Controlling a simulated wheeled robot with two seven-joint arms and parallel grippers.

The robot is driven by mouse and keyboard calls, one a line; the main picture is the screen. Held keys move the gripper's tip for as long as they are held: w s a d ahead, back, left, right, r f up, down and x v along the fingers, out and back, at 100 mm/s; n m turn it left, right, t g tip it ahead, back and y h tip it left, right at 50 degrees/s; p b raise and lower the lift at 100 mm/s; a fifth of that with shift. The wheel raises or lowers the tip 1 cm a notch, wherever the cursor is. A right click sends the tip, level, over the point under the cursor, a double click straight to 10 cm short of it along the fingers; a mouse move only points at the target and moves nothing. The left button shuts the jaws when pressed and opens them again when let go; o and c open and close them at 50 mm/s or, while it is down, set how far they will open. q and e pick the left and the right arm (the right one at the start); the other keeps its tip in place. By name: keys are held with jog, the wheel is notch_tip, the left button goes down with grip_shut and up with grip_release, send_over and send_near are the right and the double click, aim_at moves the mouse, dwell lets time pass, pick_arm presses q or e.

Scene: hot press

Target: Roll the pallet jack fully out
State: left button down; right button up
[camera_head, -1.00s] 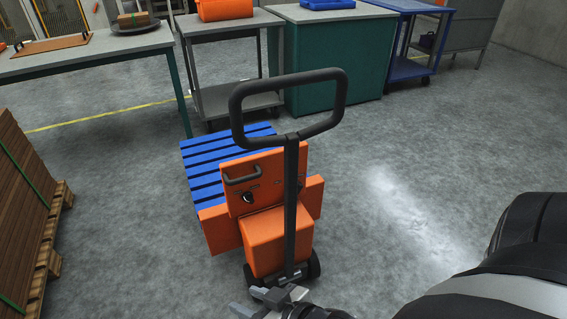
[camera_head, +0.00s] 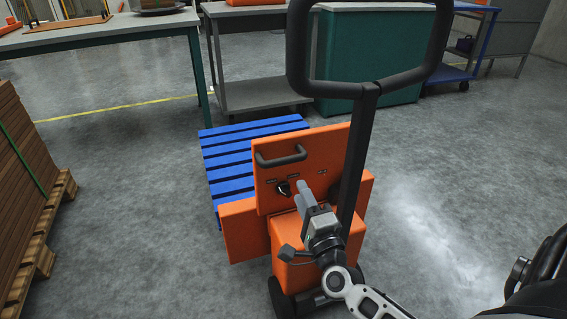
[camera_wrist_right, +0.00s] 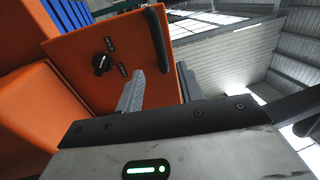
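The orange pallet jack (camera_head: 237,235) stands in the middle of the head view, with its dark looped tiller handle (camera_head: 357,150) upright and close to the camera. Its orange panel carries a black grab handle (camera_head: 281,156) and a dark knob (camera_head: 284,188). A blue slatted pallet (camera_head: 225,160) lies behind it; the forks are hidden. My right gripper (camera_head: 294,221) is open in front of the panel, left of the tiller post. In the right wrist view the fingers (camera_wrist_right: 160,86) are apart and empty, near the knob and grab handle. My left gripper is not in view.
A stack of brown sheets (camera_head: 20,150) on a wooden pallet (camera_head: 42,240) stands at the left. A teal-legged table (camera_head: 110,35), a grey cart (camera_head: 255,95) and a teal cabinet (camera_head: 350,60) stand behind. The floor (camera_head: 450,190) at the right is clear.

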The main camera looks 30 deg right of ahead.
aim_at(285, 158)
jog(key=b+x, duration=0.1)
jog(key=x, duration=1)
jog(key=shift+w, duration=0.4)
jog(key=shift+c, duration=0.4)
grip_shut()
